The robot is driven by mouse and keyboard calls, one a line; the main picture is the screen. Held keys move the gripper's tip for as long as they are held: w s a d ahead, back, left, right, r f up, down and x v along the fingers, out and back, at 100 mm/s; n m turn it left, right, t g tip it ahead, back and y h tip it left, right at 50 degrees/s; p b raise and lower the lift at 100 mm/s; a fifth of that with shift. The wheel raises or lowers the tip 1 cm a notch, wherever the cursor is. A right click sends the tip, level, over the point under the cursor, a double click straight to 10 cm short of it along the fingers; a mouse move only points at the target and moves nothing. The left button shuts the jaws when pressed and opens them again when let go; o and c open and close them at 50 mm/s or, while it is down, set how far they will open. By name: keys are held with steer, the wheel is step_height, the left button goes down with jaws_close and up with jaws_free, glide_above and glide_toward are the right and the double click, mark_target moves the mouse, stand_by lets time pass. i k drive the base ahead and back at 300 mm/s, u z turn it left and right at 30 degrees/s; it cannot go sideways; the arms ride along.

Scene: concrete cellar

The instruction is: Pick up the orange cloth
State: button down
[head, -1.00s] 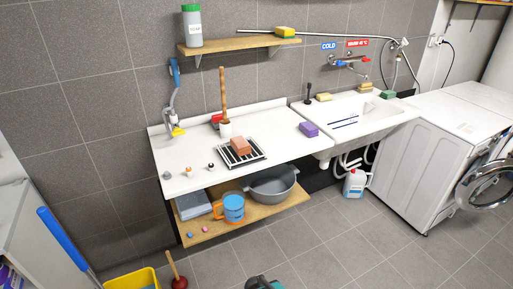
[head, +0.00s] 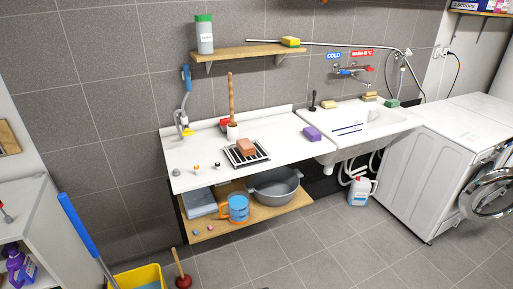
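I cannot make out an orange cloth in the head view. The nearest in colour is a reddish-brown block (head: 246,147) on a black-and-white striped rack (head: 262,156) on the white counter; it looks like a sponge or brick rather than a cloth. A folded grey-blue cloth-like stack (head: 200,203) lies on the wooden shelf under the counter. My gripper is not in view.
An orange-handled blue mug (head: 238,208) and grey basin (head: 274,186) share the lower shelf (head: 262,217). A purple sponge (head: 312,133) lies beside the sink (head: 350,135). A yellow bucket (head: 125,279), plunger (head: 183,281) and white bottle (head: 360,191) stand on the floor. Mid-floor is clear.

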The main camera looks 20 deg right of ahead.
mark_target(246, 146)
steer(key=u, duration=0.15)
steer(key=i, duration=0.95)
steer(key=z, duration=0.1)
